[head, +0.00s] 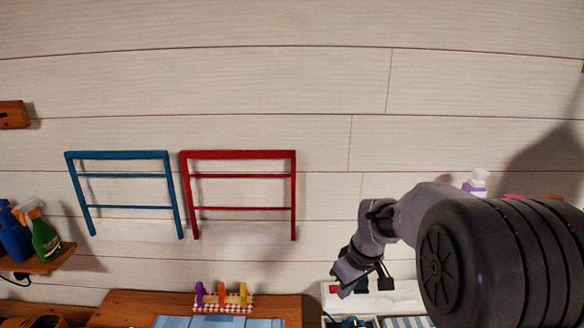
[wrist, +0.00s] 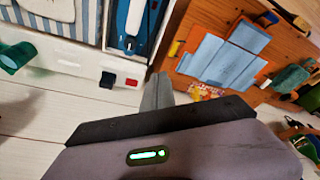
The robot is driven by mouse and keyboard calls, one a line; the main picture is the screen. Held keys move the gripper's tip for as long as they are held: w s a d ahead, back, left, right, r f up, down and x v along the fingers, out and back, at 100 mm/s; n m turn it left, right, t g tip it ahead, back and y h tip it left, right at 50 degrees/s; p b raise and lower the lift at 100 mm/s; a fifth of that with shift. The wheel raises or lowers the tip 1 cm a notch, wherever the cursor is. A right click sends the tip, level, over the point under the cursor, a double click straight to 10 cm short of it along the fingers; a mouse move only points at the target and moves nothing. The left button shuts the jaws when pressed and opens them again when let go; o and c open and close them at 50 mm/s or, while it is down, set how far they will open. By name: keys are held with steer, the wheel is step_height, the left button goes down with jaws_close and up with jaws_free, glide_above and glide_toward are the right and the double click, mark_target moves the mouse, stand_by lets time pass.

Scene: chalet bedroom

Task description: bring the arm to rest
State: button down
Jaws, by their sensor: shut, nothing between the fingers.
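My arm reaches in from the right in the head view, bent downward. My gripper (head: 340,288) hangs at its end, just above a white unit at the bottom of the picture. In the wrist view my gripper (wrist: 158,88) shows as grey fingers pressed together with nothing between them. The fingers point toward the gap between the white unit (wrist: 75,62) and a wooden table (wrist: 190,66). I cannot tell how far the fingertips are from the unit.
The white unit has a red switch and a dark one, a blue object and striped cloth. Blue cloths (wrist: 215,60) lie on the table. Blue (head: 122,156) and red (head: 238,154) racks hang on the plank wall. Spray bottles (head: 44,237) stand on a left shelf. The upper wall is clear.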

steer(key=s+a+m+t+b, duration=0.2)
steer(key=s+m+b, duration=0.9)
steer(key=s, duration=1.7)
steer(key=shift+s+a+t, duration=0.15)
steer(key=shift+a+t, duration=0.15)
steer(key=shift+t, duration=0.3)
